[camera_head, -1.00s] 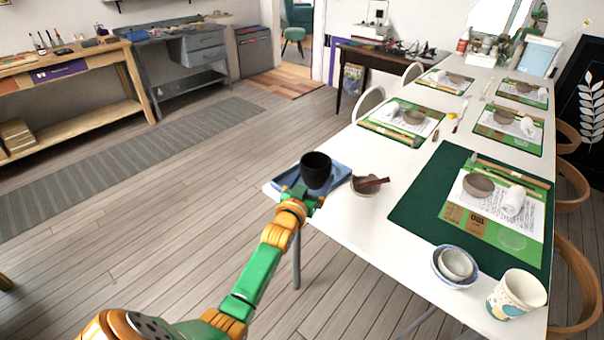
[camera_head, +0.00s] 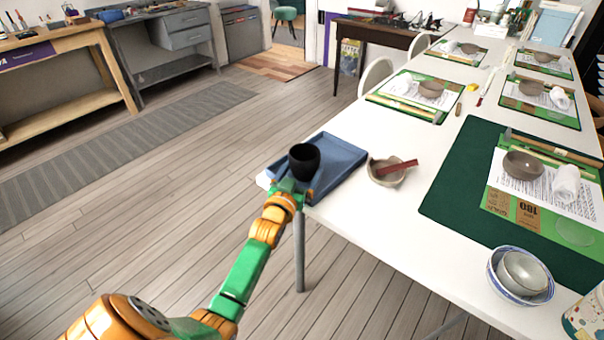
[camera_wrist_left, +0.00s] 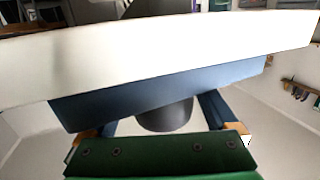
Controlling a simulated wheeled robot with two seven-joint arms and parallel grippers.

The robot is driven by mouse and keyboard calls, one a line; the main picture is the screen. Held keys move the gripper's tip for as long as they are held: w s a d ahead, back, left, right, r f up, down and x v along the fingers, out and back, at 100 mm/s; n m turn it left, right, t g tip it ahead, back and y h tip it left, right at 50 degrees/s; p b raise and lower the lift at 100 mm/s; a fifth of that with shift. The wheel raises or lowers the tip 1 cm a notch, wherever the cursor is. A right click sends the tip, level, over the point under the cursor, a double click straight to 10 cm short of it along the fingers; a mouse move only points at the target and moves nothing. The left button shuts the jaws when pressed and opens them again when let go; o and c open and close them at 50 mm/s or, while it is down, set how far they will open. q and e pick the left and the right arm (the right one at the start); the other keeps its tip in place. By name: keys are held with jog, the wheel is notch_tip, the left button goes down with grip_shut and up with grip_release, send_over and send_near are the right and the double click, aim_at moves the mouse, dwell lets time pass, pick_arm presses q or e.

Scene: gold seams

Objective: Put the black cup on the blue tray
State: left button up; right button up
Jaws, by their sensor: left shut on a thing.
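The black cup (camera_head: 304,160) is in my left gripper (camera_head: 292,186), upright at the left part of the blue tray (camera_head: 342,165) in the head view. I cannot tell whether it touches the tray or is held above it. The tray lies at the near left corner of the white table. In the left wrist view the cup (camera_wrist_left: 165,117) is partly hidden between the fingers, behind the green gripper body, with the tray's blue side (camera_wrist_left: 150,95) beyond it. My right gripper is not in view.
A bowl (camera_head: 383,178) with a reddish-brown bar across it stands just right of the tray. A dark green mat (camera_head: 450,190) with a paper, bowl and white roll lies further right. Nested bowls (camera_head: 520,275) stand at the near edge. The white table (camera_head: 385,230) has clear room in front.

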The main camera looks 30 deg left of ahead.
pick_arm(q)
jog(key=shift+f, duration=0.1)
jog(key=o, duration=1.2)
